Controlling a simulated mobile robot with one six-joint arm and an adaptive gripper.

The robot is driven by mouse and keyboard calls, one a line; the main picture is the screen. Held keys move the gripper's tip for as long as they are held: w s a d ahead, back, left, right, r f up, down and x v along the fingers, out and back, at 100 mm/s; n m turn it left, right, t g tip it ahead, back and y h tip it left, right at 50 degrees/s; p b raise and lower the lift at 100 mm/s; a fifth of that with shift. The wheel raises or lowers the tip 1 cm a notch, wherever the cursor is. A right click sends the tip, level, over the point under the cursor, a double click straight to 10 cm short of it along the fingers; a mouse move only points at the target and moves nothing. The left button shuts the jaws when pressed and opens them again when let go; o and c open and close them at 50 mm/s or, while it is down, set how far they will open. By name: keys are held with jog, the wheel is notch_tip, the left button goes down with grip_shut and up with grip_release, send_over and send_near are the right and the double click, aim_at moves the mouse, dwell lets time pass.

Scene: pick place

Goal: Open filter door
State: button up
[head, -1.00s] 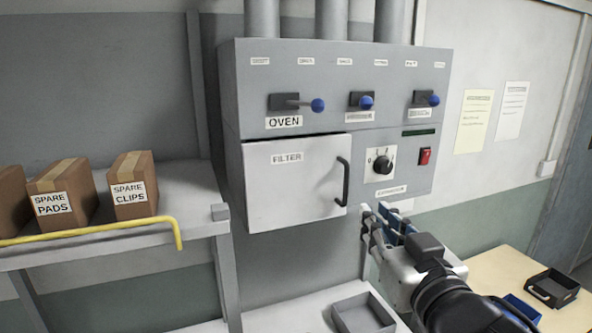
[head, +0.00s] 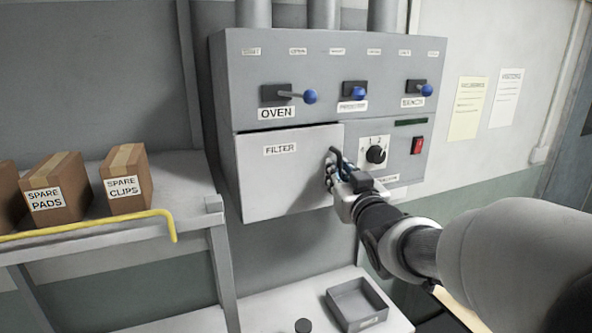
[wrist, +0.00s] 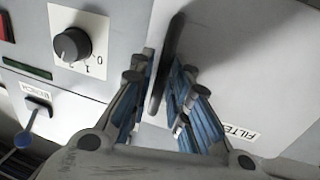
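The filter door (head: 285,180) is a pale grey panel labelled FILTER on the wall cabinet (head: 225,85), and it looks closed. Its dark vertical handle (head: 332,152) is at the door's right edge. My gripper (head: 332,174) is at this handle and hides its lower part. In the wrist view, the handle (wrist: 172,38) stands between the two blue-padded fingers of my gripper (wrist: 164,75). The fingers are apart, one on each side of the handle, with a narrow gap visible. The door (wrist: 240,60) fills the right side of that view.
A black knob (head: 376,155) and a red switch (head: 417,145) sit right of the door. Blue-tipped levers (head: 310,96) are above it. A shelf with a yellow rail (head: 100,228) and cardboard boxes (head: 126,180) is at left. A grey tray (head: 357,305) lies below.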

jog(key=shift+w, duration=0.1)
jog(key=shift+c, duration=0.2)
grip_shut()
dwell(0.5)
